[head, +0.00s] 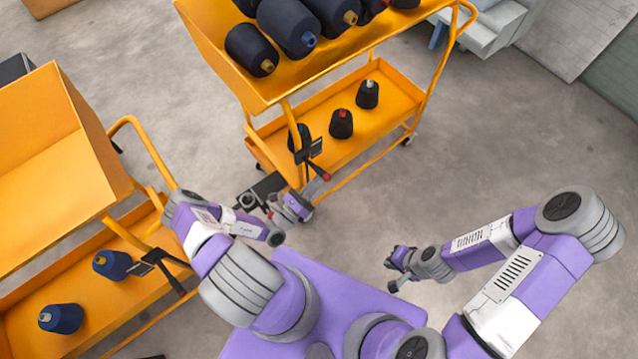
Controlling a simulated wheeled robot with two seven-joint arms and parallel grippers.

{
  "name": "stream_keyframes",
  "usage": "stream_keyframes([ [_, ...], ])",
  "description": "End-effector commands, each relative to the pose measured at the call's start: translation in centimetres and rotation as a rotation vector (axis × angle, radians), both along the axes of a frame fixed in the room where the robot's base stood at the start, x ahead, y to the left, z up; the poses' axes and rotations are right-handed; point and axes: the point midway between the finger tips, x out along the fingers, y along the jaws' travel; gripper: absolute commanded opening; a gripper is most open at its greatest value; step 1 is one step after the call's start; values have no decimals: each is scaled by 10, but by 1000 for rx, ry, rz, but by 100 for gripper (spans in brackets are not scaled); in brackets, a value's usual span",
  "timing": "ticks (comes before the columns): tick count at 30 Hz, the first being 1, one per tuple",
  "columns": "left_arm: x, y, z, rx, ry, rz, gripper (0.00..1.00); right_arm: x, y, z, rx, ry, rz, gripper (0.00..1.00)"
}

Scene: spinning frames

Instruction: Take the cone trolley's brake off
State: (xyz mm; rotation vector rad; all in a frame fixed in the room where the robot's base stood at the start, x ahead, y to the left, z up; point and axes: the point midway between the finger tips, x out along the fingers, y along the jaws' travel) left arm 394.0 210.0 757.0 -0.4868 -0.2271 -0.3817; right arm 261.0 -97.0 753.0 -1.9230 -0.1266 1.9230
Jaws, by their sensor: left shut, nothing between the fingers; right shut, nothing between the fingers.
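The orange cone trolley (282,95) stands at the top middle, with dark yarn cones (288,27) on its upper tray and a few on its lower shelf. On its near corner post is a black bracket (308,150) with a short lever ending in a red tip (323,175). My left gripper (316,188) is shut and empty, right by the lever's red tip; whether it touches cannot be told. My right gripper (393,286) is shut and empty over the floor at the right, apart from the trolley.
A second orange trolley (60,140) stands at the left, with two dark cones (62,318) on its lower shelf and a similar black bracket (150,260). A pale grey machine part (490,28) is at the top right. The concrete floor (480,140) at the right is clear.

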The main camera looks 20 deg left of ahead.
Motion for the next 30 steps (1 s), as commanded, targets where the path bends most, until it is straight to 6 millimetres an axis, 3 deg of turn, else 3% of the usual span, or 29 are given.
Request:
stream_keyframes([
  [24,0,1,1,1,-1,1,0,0,0,1,0,0,0,0],
  [30,-4,-2,-12,1,0,-2,0,0,0,-9,0,0,0,0],
])
